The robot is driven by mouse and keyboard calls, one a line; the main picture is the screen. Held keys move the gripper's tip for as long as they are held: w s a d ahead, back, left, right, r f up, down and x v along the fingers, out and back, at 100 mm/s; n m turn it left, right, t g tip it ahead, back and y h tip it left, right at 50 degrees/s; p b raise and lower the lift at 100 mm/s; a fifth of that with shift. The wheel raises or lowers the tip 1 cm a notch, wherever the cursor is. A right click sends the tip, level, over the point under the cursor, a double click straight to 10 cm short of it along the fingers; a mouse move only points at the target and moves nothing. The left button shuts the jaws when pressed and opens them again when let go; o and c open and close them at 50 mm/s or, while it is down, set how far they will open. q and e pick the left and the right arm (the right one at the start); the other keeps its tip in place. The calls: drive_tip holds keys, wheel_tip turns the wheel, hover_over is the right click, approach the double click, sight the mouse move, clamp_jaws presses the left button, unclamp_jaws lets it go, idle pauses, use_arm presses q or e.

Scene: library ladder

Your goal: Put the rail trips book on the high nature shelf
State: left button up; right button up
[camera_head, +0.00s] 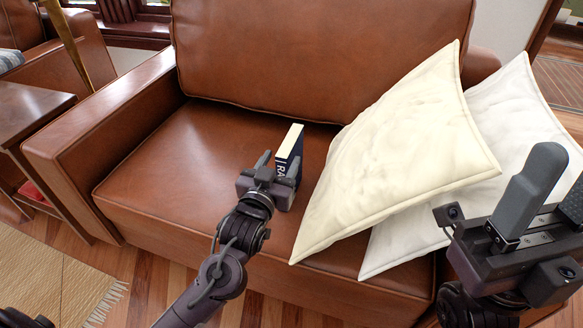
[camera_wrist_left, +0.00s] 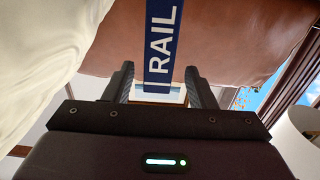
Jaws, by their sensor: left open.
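The rail trips book (camera_head: 291,148) is dark blue with pale page edges and stands upright on the brown leather seat. Its spine, lettered "RAIL", also shows in the left wrist view (camera_wrist_left: 160,45). My left gripper (camera_head: 273,165) is open at the book, and in the left wrist view (camera_wrist_left: 160,88) its two fingers stand either side of the spine with gaps. My right gripper (camera_head: 556,195) is raised at the right, its fingers apart and nothing seen between them. The high nature shelf is not in view.
A cream cushion (camera_head: 405,150) leans just right of the book, with a white cushion (camera_head: 515,100) behind it. The leather armchair's left arm (camera_head: 95,125) is beyond clear seat. A wooden side table (camera_head: 30,115) stands at the far left, and a fringed rug (camera_head: 55,285) lies on the floor.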

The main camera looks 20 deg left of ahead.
sight(288, 144)
use_arm(q)
drive_tip(key=w+b, duration=0.1)
drive_tip(key=w, duration=0.1)
drive_tip(key=w+b, duration=0.1)
drive_tip(key=w, duration=0.2)
drive_tip(key=shift+w+d+r, duration=0.1)
drive_tip(key=shift+d+r, duration=0.1)
clamp_jaws()
drive_tip(key=shift+r, duration=0.1)
